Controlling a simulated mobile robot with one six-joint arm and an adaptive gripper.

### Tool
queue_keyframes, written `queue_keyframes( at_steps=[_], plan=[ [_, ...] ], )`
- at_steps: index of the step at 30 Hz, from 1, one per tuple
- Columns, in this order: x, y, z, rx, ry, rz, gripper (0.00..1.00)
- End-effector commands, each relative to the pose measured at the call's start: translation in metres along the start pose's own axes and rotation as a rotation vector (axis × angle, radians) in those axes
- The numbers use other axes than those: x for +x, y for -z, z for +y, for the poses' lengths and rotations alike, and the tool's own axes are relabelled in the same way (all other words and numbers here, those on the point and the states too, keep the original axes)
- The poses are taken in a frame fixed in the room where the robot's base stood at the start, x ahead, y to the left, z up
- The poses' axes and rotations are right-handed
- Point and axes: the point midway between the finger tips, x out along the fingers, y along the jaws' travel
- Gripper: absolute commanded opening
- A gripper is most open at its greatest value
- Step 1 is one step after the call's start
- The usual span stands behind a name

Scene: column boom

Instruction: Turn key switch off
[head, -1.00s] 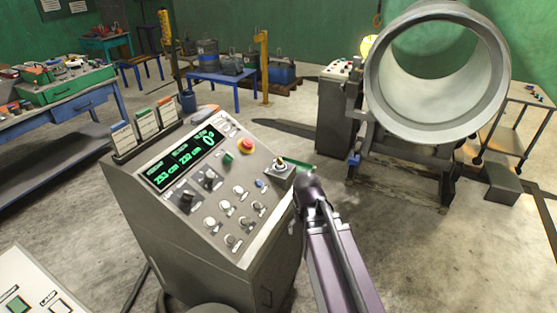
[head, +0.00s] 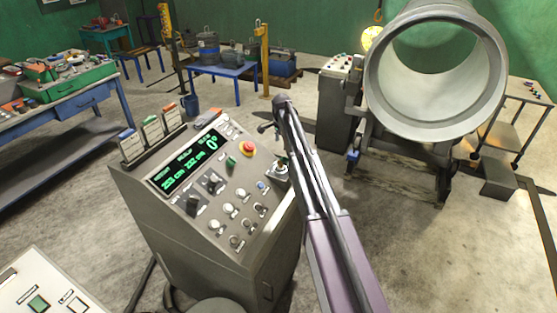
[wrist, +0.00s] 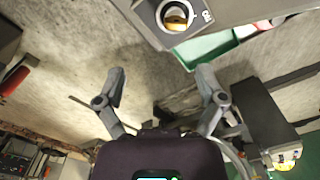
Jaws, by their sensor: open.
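The grey control console (head: 205,255) stands left of centre in the head view. The key switch (head: 281,168) is at the right edge of its panel, partly hidden behind my arm. In the wrist view the key switch (wrist: 176,17) is at the top edge, a round pale collar with a yellowish key part in a grey housing. My gripper (wrist: 160,78) is open and empty, its two fingers apart and clear of the key switch. In the head view my gripper (head: 270,127) shows small and dark at the end of my arm, above the panel's right side.
The panel has a red emergency button (head: 247,149), a green digital display (head: 187,164) and several knobs. A green tray (wrist: 207,48) lies beside the key housing. A large pipe (head: 435,70) stands at the right. A second panel (head: 45,290) is at lower left.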

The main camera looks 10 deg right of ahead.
Motion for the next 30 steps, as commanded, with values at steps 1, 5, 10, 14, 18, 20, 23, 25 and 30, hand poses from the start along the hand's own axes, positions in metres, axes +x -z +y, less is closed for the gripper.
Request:
queue_keyframes(
  at_steps=[1,5,10,14,18,20,23,25,30],
  plan=[
    [-0.005,0.005,-0.015,0.028,0.0,0.0,0.89],
    [-0.007,0.009,-0.026,0.076,0.0,0.0,0.89],
    [-0.006,0.01,-0.027,0.09,0.0,0.0,0.89],
    [-0.006,0.01,-0.026,0.089,0.0,0.0,0.89],
    [-0.006,0.01,-0.026,0.088,0.0,0.0,0.89],
    [-0.005,0.01,-0.026,0.088,0.0,0.0,0.89],
    [-0.003,0.011,-0.026,0.088,0.0,0.0,0.89],
    [0.0,0.011,-0.026,0.088,0.0,0.0,0.89],
    [0.01,0.011,-0.026,0.088,0.0,0.0,0.89]
  ],
)
